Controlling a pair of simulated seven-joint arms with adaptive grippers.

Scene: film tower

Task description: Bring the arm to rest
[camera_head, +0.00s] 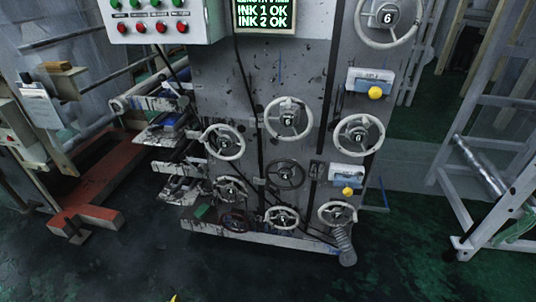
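Neither of my grippers shows clearly in the head view, and I cannot see whether they hold anything. A small yellow tip (174,298) pokes in at the bottom edge, left of the middle; too little of it shows to tell what it is. Ahead stands a grey machine panel (240,85) with several white handwheels, such as the one at its middle (288,118). Two yellow knobs, an upper one (375,93) and a lower one (348,191), sit on its right side.
A control box (160,12) with green and red buttons and a screen (263,14) reading "INK 1 OK, INK 2 OK" are at the top. A red-brown frame (95,175) stands left, a white rack (490,210) right. The dark green floor (270,275) in front is clear.

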